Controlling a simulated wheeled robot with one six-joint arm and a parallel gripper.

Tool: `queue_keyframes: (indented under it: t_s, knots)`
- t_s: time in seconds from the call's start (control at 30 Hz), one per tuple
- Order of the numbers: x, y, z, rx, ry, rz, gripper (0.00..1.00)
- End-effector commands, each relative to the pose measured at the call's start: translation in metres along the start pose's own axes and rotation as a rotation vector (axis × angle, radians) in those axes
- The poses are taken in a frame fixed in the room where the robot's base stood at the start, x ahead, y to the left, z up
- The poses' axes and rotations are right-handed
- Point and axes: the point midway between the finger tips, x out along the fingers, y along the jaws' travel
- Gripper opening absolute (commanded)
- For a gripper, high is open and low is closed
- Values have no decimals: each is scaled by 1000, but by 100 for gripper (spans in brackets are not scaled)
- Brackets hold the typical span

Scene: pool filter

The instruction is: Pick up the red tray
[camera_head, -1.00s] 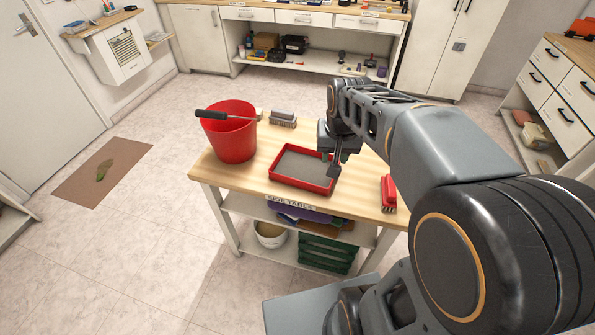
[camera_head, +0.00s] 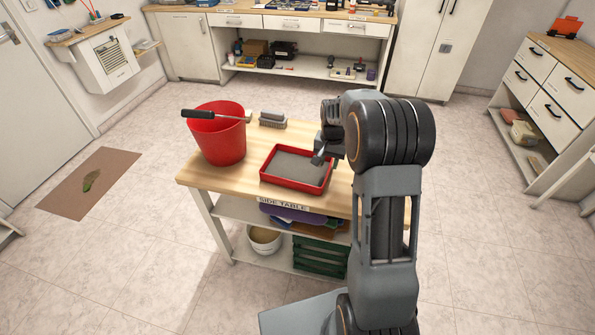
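The red tray (camera_head: 292,184) is a shallow rectangular tray with a grey inner floor. It lies flat on the wooden top of the side table (camera_head: 232,183), near the front edge. My gripper (camera_head: 319,158) is at the tray's back right corner, with a finger pointing down and left over the rim. I cannot tell whether it touches the tray. Only one finger shows clearly, so its opening cannot be judged. My arm hides the right part of the table top.
A red bucket (camera_head: 218,139) with a black-handled tool (camera_head: 200,114) across its rim stands left of the tray. A grey brush (camera_head: 272,120) lies behind the tray. A green crate (camera_head: 318,257) and a pale bucket (camera_head: 264,239) are on the lower shelf.

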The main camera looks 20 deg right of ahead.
Motion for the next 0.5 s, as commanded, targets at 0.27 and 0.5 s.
queue_keyframes:
  t_s: [0.27,0.5]
  knots:
    - [17,0,0,0,0,0,35]
    - [49,1,-2,-1,-2,1,35]
